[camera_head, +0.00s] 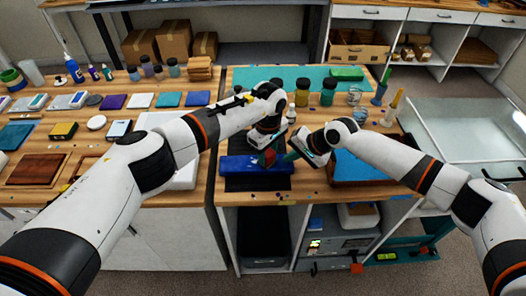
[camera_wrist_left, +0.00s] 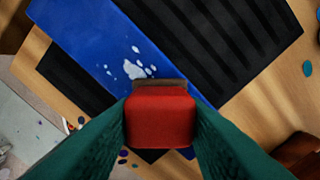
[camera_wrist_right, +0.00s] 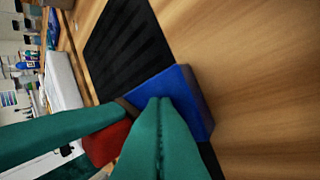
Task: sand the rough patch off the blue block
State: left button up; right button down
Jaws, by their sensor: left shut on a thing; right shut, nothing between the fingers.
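The long blue block (camera_head: 238,168) lies across a black ribbed mat (camera_head: 244,184) at the front of the bench. White rough specks (camera_wrist_left: 135,66) show on its top in the left wrist view. My left gripper (camera_wrist_left: 160,122) is shut on a red sanding block (camera_wrist_left: 160,112), which is over the blue block beside the specks; I cannot tell if it touches. My right gripper (camera_wrist_right: 158,105) is shut and empty, its fingertips at the end of the blue block (camera_wrist_right: 195,92), close beside the red block (camera_wrist_right: 105,145). In the head view the grippers hide part of the block.
A blue-topped wooden tray or panel (camera_head: 358,167) is right of the block, under my right arm. Bottles and jars (camera_head: 302,92) stand behind on a teal mat (camera_head: 250,76). The left bench holds colour tiles (camera_head: 112,102) and a white tray (camera_head: 187,178). Bare wood (camera_wrist_right: 250,60) is beside the mat.

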pick_arm(q)
jog(key=shift+a, duration=0.8)
pick_arm(e)
jog(key=shift+d+f, duration=0.1)
jog(key=shift+d, duration=0.05)
pick_arm(q)
jog(key=shift+a+r, duration=0.1)
jog(key=shift+a, duration=2.4)
jog(key=shift+d, duration=1)
pick_arm(e)
jog(key=shift+a, duration=0.2)
pick_arm(q)
jog(key=shift+d, duration=2.4)
pick_arm(e)
jog(key=shift+d, duration=0.15)
pick_arm(q)
jog(key=shift+w, duration=0.1)
